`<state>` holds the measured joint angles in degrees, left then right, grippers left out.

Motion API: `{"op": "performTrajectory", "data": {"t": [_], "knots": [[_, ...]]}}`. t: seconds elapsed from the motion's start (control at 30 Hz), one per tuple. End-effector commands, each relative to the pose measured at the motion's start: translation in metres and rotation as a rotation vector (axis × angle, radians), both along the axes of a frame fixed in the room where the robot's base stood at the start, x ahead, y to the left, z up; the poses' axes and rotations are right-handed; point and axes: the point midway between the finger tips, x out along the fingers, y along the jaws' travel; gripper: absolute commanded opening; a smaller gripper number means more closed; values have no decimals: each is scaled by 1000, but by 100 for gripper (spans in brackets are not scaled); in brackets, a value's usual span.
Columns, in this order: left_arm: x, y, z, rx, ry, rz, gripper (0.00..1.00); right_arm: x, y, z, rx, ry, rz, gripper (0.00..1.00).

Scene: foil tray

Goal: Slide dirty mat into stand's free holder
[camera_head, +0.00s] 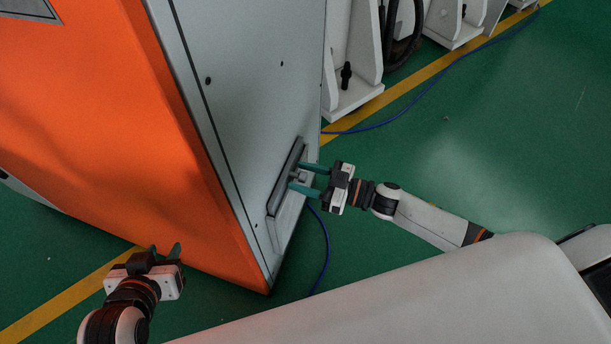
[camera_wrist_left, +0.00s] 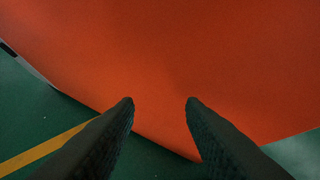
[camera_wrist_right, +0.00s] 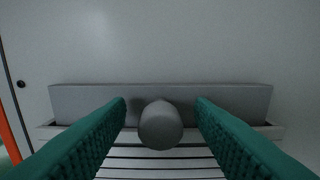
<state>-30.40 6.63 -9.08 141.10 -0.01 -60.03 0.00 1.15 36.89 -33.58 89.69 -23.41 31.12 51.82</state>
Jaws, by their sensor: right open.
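A grey bar (camera_head: 282,190) with a round knob sits on the pale side face of a large orange-and-grey cabinet (camera_head: 240,90). The right wrist view shows the bar (camera_wrist_right: 80,100), its knob (camera_wrist_right: 160,125) and a slatted vent below it. I cannot tell whether the bar is the end of the dirty mat. I cannot make out a stand or a free holder. My right gripper (camera_head: 296,176) is open, its green fingers on either side of the knob, with gaps visible. My left gripper (camera_head: 165,249) is open and empty, low beside the cabinet's orange face (camera_wrist_left: 160,60).
White machine bases (camera_head: 355,75) stand behind the cabinet at the top. A blue cable (camera_head: 420,100) runs along the green floor (camera_head: 520,130). The floor at the right is largely clear. The cabinet's lower corner (camera_head: 268,290) stands between my two grippers.

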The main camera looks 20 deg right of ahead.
Motion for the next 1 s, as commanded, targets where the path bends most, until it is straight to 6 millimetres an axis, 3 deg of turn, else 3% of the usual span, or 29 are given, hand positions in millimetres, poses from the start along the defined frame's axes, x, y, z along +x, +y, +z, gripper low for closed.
{"op": "performTrajectory", "data": {"t": [0.07, 0.37, 1.0], "knots": [[0, 0, 0, 0, 0, 0, 36, 0, 0, 0, 0, 0, 0, 47], [0, 0, 0, 1, 1, 1, 36, 0, -1, 0, 0, 0, 0, 0], [-16, 5, -11, 22, 107, 8, 36, 0, -1, 5, 1, -1, 0, 0]]}}
